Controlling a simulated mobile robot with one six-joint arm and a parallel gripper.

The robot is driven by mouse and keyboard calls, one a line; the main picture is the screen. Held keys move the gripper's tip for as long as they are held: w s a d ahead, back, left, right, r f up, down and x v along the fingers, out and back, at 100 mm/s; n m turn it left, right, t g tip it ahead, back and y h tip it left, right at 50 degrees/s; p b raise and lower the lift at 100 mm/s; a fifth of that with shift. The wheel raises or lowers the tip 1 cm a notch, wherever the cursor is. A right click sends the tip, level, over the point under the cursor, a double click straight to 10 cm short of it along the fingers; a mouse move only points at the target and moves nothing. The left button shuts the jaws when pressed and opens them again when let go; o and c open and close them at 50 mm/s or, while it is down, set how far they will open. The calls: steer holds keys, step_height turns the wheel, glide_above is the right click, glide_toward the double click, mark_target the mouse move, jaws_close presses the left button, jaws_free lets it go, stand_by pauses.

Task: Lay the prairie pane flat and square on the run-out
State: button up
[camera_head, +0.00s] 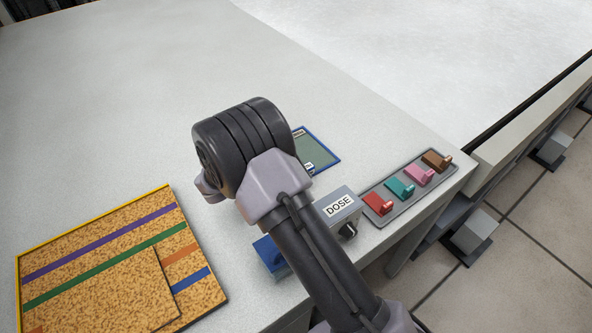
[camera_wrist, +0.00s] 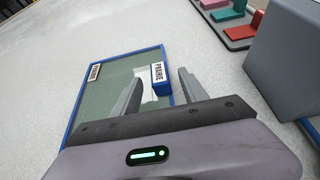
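The prairie pane is a greenish sheet with a blue border (camera_wrist: 108,108), lying on the pale worktop. In the head view part of the pane (camera_head: 322,152) shows beyond my wrist, which hides the rest. A small blue block with a white PRAIRIE label (camera_wrist: 160,76) stands at the pane's right edge in the wrist view. My gripper (camera_wrist: 161,80) is open, with one finger on each side of the block in the picture; I cannot tell whether either touches it. In the head view my wrist hides the fingers. No surface is marked as the run-out.
A grey DOSE box (camera_head: 341,205) stands close to my forearm, with a blue object (camera_head: 268,253) beside it. A strip of coloured levers (camera_head: 405,187) lies at the worktop's edge. A speckled board with coloured stripes (camera_head: 100,262) lies at lower left. The upper left worktop is clear.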

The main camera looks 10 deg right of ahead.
steer(key=shift+a, duration=0.1)
steer(key=p+v, duration=0.4)
steer(key=v, duration=1.3)
steer(key=s+d+r+m+g+y+b, duration=0.4)
steer(key=s+d+r+m+y+b, duration=0.3)
steer(key=s+d+m, duration=0.45)
steer(key=s+m+t+y+b, duration=0.4)
steer(key=s+m+y, duration=0.2)
steer(key=s+m, duration=0.6)
steer(key=m, duration=0.3)
steer(key=shift+s+r+t+y+b, duration=0.3)
steer(key=shift+r+t+y+b, duration=0.05)
steer(key=shift+t+y, duration=0.05)
